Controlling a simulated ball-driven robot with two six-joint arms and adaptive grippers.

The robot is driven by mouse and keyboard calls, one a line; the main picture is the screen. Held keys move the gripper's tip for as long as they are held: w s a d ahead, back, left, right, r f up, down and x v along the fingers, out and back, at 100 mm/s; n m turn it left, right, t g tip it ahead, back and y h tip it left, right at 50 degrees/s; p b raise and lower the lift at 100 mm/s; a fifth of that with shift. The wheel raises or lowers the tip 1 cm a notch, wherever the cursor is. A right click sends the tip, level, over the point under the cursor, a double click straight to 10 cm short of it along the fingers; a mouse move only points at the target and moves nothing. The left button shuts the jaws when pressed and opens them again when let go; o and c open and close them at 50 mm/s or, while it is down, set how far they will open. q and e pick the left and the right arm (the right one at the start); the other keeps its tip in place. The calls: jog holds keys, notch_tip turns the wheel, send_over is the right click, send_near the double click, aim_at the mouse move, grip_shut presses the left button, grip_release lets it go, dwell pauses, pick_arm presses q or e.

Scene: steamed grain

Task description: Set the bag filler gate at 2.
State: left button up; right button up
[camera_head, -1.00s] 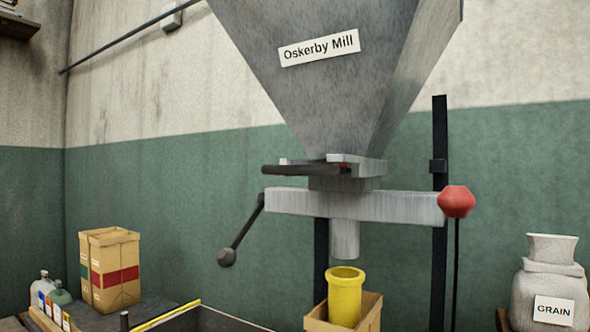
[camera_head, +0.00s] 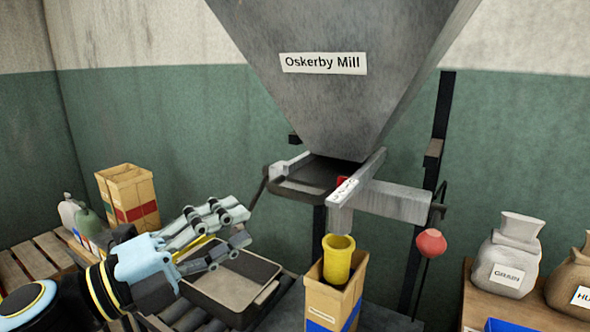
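The bag filler is a grey steel hopper (camera_head: 330,95) labelled "Oskerby Mill". Under its mouth sits a dark gate plate (camera_head: 308,176) in a grey frame. A red mark (camera_head: 342,181) shows beside a pale strip (camera_head: 346,189) with small dark markings, too small to read, so I cannot tell the gate's setting. My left gripper (camera_head: 243,226) comes in from the lower left. Its fingers are apart with nothing visible between them, and it appears left of and below the gate, not touching it. My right gripper is out of view.
A yellow tube (camera_head: 338,260) stands in an open cardboard box (camera_head: 351,292) below the filler. A red knob (camera_head: 431,243) hangs at right. Grain sacks (camera_head: 512,262) stand on a table at far right.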

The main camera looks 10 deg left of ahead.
aim_at(292, 197)
pick_arm(q)
jog(key=p+x, duration=0.2)
jog(key=x, duration=0.9)
jog(key=shift+p, duration=0.35)
jog(key=shift+c, duration=0.4)
grip_shut()
